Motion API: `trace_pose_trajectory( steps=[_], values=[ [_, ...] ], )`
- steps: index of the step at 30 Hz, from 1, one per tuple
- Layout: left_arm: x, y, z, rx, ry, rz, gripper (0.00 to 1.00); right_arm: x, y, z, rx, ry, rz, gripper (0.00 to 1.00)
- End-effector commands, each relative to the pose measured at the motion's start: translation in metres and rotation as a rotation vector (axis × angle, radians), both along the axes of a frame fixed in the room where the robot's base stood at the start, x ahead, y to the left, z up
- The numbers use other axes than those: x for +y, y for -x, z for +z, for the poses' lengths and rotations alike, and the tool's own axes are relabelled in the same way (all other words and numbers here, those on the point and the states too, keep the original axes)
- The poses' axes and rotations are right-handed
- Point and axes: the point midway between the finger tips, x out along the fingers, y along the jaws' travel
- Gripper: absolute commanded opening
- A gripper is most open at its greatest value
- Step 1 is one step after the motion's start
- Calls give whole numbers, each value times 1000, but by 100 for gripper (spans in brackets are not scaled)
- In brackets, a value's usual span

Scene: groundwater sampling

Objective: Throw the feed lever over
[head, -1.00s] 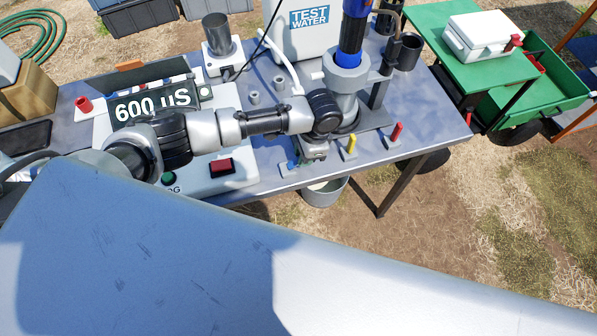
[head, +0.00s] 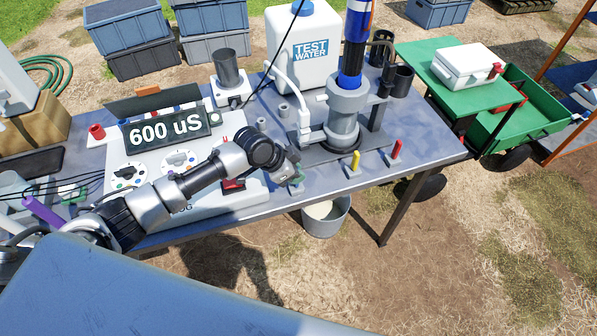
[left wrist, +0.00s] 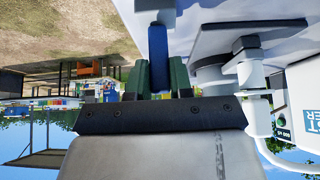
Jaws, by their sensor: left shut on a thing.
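A row of small levers stands along the bench's front edge in the head view: a yellow lever (head: 354,161), a red lever (head: 397,149) and, to their left, a blue lever mostly hidden by my gripper. My left gripper (head: 296,182) is at the blue lever's place. In the left wrist view the blue lever (left wrist: 157,50) runs between the green fingers of my left gripper (left wrist: 157,76), which are shut on it. I cannot read any label naming the feed lever. My right gripper is not in view.
A grey pump stand (head: 346,112) with a blue column rises behind the levers. A white TEST WATER tank (head: 303,55) stands behind it. A panel display (head: 166,130) reads 600 uS. A bucket (head: 327,216) sits below the bench edge.

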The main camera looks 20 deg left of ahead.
Motion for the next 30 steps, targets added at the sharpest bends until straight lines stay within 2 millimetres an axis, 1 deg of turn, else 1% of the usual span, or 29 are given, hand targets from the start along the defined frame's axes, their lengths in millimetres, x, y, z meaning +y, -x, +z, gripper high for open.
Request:
trace_pose_trajectory(
  steps=[3,6,21,22,24,27,30],
  values=[
    [2,0,0,-27,37,3,0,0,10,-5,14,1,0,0],
    [3,1,1,-41,55,1,0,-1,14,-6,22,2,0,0],
    [4,1,2,-52,72,2,0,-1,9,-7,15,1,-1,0],
    [3,1,2,-52,72,2,23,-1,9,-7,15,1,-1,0],
    [4,1,1,-51,73,1,33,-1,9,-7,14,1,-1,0],
    [4,2,1,-50,71,1,47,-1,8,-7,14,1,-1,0],
    [4,2,0,-48,70,1,47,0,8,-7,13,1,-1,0]
  ],
)
